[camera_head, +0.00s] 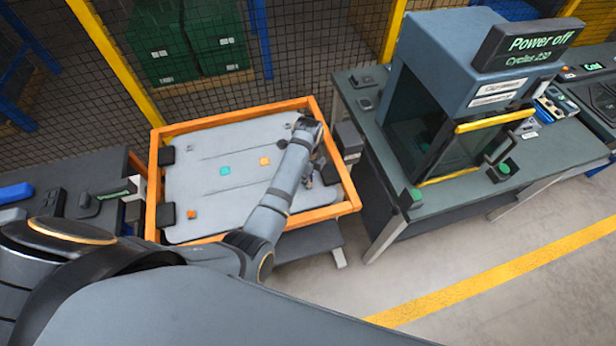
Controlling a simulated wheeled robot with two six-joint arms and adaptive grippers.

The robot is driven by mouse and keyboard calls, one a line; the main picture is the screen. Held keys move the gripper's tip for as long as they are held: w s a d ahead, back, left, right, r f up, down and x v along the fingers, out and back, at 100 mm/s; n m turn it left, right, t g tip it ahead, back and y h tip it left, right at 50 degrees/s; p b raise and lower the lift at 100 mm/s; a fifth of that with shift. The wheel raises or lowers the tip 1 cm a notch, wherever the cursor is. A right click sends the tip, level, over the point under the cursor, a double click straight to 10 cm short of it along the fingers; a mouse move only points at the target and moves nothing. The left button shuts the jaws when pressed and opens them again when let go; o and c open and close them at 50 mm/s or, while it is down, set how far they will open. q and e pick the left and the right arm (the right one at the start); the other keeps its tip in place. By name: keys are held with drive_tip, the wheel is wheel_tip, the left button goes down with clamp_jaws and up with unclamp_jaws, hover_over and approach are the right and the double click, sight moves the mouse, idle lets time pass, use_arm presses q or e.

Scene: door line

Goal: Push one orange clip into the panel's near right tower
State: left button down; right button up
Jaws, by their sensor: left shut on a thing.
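The grey panel (215,195) lies in an orange frame (154,185) on a stand. An orange clip (264,161) shows near its middle and another orange clip (191,214) near its left front. A teal clip (225,171) sits left of the middle one. My left arm reaches across the panel's right half. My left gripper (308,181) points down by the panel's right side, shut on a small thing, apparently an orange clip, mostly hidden. The arm and gripper cover the near right tower area, so I cannot tell whether the clip touches it. My right gripper is not in view.
A press station with a "Power off" sign (527,42) stands on a green-topped table (540,155) at the right. A dark bench (85,175) stands at the left. A mesh fence with yellow posts (115,60) closes the back. Floor is free at the lower right.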

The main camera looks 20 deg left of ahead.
use_arm(q)
drive_tip(key=shift+f, duration=0.65)
idle(0.4)
drive_tip(key=c, duration=1.3)
unclamp_jaws()
drive_tip(key=shift+r, duration=0.15)
